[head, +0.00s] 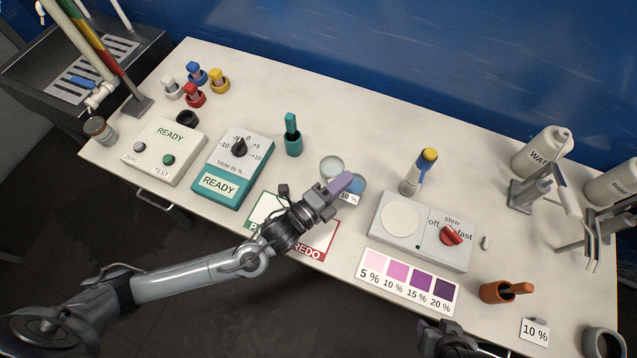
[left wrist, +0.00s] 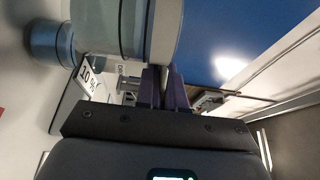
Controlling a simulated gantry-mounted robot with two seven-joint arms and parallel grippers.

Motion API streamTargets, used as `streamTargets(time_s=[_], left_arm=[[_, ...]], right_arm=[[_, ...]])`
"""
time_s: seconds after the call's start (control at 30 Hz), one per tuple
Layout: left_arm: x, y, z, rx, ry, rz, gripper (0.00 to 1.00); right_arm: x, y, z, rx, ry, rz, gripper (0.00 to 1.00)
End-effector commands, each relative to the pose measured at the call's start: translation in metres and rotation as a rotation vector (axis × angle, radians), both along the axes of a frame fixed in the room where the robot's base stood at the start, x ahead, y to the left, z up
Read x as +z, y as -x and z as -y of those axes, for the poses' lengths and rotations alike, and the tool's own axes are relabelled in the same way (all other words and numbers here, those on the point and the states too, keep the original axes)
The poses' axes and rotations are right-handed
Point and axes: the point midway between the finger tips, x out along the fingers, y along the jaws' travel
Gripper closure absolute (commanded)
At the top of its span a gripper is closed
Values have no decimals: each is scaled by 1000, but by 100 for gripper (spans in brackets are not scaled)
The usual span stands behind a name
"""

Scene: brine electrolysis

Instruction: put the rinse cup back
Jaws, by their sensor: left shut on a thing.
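The rinse cup, which I take to be the clear, pale cup (head: 331,167), is at the middle of the bench. It also shows large and close in the left wrist view (left wrist: 122,28). My left gripper (head: 340,184) is shut at its near side, its purple fingers (left wrist: 163,88) meeting the cup's edge; the exact grip is hidden. A blue cup (head: 357,183) is close beside it, with a "10 %" tag (head: 348,198) in front. It also shows in the left wrist view (left wrist: 47,42). My right gripper (head: 440,328) is partly in view at the bottom edge; its jaws are unclear.
A white "REDO" mat (head: 312,243) lies under my left arm. A teal holder (head: 293,140) stands left of the cups. The bench behind the cups is clear.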

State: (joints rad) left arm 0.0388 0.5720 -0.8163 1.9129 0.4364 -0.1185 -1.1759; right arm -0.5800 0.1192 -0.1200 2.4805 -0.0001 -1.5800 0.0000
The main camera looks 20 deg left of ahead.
Motion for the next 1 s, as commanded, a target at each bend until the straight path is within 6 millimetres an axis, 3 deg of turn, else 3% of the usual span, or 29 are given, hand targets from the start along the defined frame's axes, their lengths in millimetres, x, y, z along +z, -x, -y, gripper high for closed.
streamTargets(time_s=[0.1,0.33,0.53,0.8,1.0], left_arm=[[-15,-3,-25,1,-4,0,100],[-33,-8,-55,1,-1,0,100],[-39,-8,-62,0,1,1,100],[-70,-9,-62,0,2,0,100],[-77,-9,-62,-1,1,3,100]], right_arm=[[0,0,-1,-1,-3,1,57],[-1,0,-1,-2,-3,1,57],[-1,0,-1,-1,-3,1,57],[-6,0,0,0,0,0,57],[-6,0,1,3,4,1,57]])
